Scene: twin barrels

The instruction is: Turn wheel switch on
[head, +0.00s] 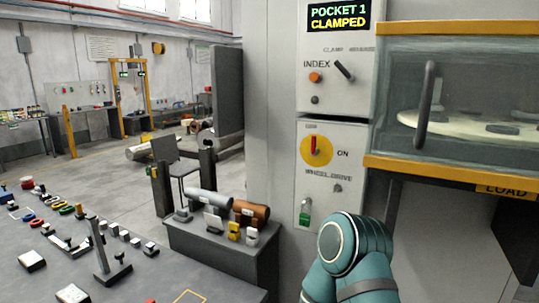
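The wheel switch (316,146) is a red rotary handle on a yellow disc, on the light panel under the display. Its handle stands about upright, and the word ON is printed to its right. The label WHEEL DRIVE is below it. A teal link of my own arm rises at the bottom, below the panel and apart from the switch. Neither of my grippers shows in the head view.
Above are an orange INDEX button (315,77), a black lever (344,70) and a display (338,15) reading POCKET 1 CLAMPED. A glazed cabinet door (467,60) is at right. A cluttered table (190,272) stands at left.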

